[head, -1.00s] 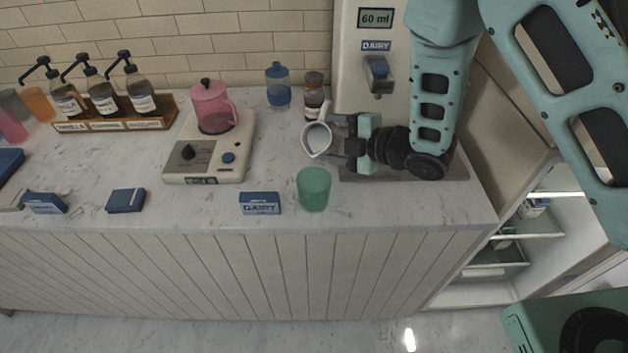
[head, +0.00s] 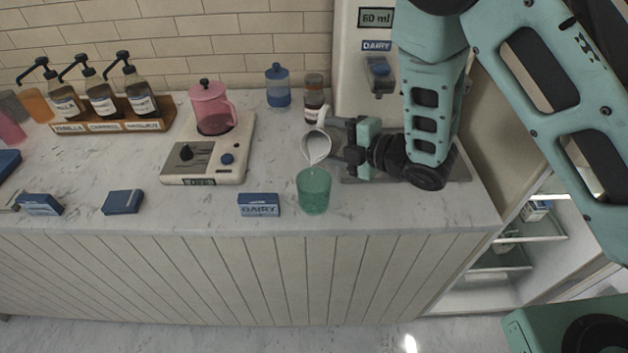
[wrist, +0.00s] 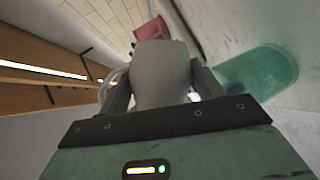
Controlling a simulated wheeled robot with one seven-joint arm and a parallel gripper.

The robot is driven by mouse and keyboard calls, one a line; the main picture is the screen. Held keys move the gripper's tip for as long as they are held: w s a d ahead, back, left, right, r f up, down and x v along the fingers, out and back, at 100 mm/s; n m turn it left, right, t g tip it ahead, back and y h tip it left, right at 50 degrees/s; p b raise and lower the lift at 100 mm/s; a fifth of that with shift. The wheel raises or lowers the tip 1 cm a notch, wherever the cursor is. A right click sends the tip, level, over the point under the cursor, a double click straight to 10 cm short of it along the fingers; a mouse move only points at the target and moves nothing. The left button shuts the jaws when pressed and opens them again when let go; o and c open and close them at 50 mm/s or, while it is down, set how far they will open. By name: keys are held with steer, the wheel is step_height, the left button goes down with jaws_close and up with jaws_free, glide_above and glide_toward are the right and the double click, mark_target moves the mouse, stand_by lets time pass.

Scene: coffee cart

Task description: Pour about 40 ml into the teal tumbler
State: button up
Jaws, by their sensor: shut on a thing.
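The teal tumbler (head: 314,196) stands upright near the counter's front edge in the head view. It also shows at the right of the wrist view (wrist: 262,72). My gripper (head: 340,143) is shut on a small white pitcher (head: 317,146), held above and just behind the tumbler. The pitcher is tilted toward the tumbler, and a thin pale stream seems to run from its lip down to the tumbler. In the wrist view the pitcher (wrist: 160,72) fills the space between the fingers. The liquid level in the tumbler is not clear.
A blue DAIRY box (head: 259,205) stands just left of the tumbler. A brown jar (head: 314,95) and a blue-lidded jar (head: 278,88) stand behind. The dairy dispenser (head: 376,60) reads 60 ml.

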steer(key=shift+w+d+f+n+b, duration=0.1)
steer(key=shift+w+d+n+b, duration=0.2)
steer(key=shift+w+d, duration=0.4)
steer(key=shift+w+t, duration=0.3)
steer(key=shift+w, duration=0.05)
stand_by(0.4)
steer(key=shift+w, duration=0.2)
steer(key=shift+f+n+b, duration=0.15)
steer(key=shift+n+b, duration=0.25)
steer(key=shift+b, duration=0.05)
stand_by(0.6)
